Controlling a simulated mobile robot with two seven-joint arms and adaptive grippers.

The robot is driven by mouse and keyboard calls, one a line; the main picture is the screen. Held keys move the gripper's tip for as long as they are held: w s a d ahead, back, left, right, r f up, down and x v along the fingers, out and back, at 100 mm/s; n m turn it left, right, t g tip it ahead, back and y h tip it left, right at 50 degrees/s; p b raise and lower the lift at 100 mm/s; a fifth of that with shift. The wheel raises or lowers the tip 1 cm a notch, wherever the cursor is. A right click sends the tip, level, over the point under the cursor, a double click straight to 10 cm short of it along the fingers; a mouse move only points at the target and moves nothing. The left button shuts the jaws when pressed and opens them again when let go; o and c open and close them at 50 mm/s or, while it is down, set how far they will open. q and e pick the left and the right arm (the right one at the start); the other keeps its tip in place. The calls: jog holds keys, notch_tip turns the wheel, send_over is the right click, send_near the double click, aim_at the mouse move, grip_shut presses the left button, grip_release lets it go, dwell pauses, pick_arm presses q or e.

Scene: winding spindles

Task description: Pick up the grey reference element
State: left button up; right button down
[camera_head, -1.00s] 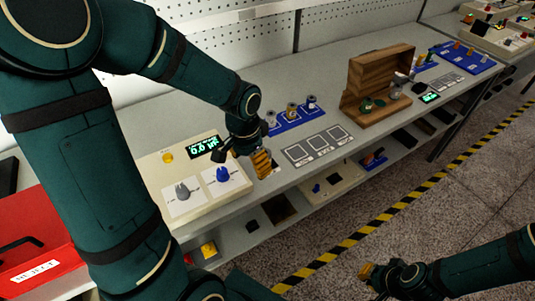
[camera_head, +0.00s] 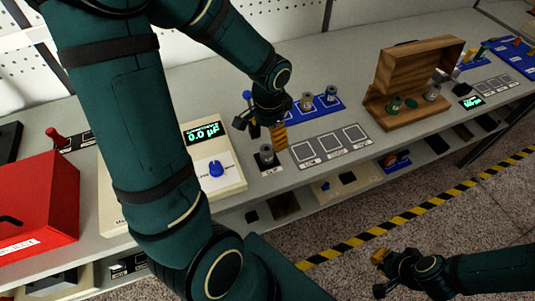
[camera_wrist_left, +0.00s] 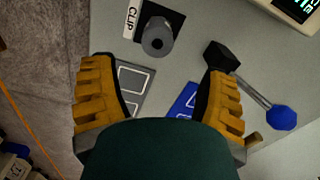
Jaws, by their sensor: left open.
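A wooden case (camera_head: 411,115) stands open on the bench. A grey cylinder (camera_head: 432,93) and a green one (camera_head: 394,104) are in it. A second grey cylinder with a dark hole stands on a black square by the CLIP label (camera_head: 271,171); this cylinder (camera_wrist_left: 157,38) shows near the top of the left wrist view. I cannot tell which grey one is the reference element. My left gripper (camera_head: 262,130) is open and empty beside the CLIP cylinder; its orange-padded fingers (camera_wrist_left: 160,95) are wide apart. My right gripper (camera_head: 379,273) looks open and empty, off the bench front.
A meter box with a blue knob (camera_head: 216,168) stands left of the CLIP spot. A lever with a blue ball (camera_wrist_left: 284,118) is close to my left finger. A blue tray (camera_head: 318,118) holds several spools. A red box (camera_head: 40,205) stands at left.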

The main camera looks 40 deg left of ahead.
aim_at(268, 148)
pick_arm(q)
notch_tip(268, 148, down, 3)
jog(key=shift+r, duration=0.2)
jog(key=f+b, duration=0.1)
jog(key=f, duration=0.3)
jog(key=shift+s+d+f+b, duration=0.1)
jog(key=shift+s+d+b, duration=0.05)
jog(key=shift+s+b, duration=0.25)
jog(key=shift+f, duration=0.5)
jog(key=c, duration=1.3)
